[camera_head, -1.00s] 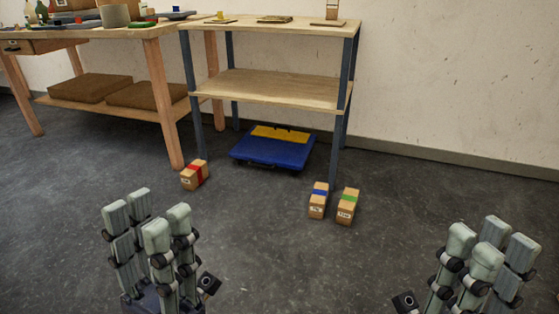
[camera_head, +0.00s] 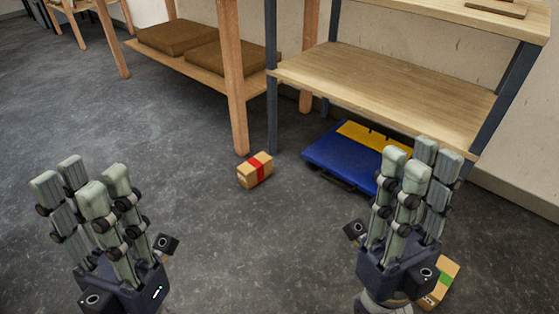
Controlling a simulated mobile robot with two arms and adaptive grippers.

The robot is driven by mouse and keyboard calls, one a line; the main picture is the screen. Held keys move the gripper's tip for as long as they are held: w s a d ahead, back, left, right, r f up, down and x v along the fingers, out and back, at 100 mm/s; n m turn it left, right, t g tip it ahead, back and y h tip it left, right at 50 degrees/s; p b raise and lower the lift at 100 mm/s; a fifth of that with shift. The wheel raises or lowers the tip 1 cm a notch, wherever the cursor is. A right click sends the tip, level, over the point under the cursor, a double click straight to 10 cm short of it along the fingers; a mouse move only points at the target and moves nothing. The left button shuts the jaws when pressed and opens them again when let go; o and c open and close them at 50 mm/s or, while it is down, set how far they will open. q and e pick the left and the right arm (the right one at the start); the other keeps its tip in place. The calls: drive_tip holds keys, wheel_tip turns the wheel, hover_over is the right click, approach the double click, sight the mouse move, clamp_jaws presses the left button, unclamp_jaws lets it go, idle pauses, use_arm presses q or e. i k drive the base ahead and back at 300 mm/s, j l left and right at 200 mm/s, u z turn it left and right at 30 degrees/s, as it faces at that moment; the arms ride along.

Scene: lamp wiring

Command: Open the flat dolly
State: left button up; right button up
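The flat dolly (camera_head: 330,158) is a blue slab with a yellow panel along its back part. It lies flat on the floor under the lower shelf of the shelving unit, and my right gripper hides its right part. My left gripper (camera_head: 85,180) is open and empty over bare floor at the left, well apart from the dolly. My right gripper (camera_head: 412,165) is open and empty, in front of the dolly's right side in the picture. I see no contact between it and the dolly.
A wood shelving unit (camera_head: 400,88) with dark legs stands over the dolly. A red-banded box (camera_head: 255,170) sits left of it. A green-banded box (camera_head: 446,272) is partly behind my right gripper. A workbench (camera_head: 232,80) stands at left.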

sight(355, 163)
drive_tip(key=i+j+u, duration=0.1)
drive_tip(key=i, duration=0.4)
drive_tip(key=i+j+u, duration=0.15)
drive_tip(key=i, duration=0.4)
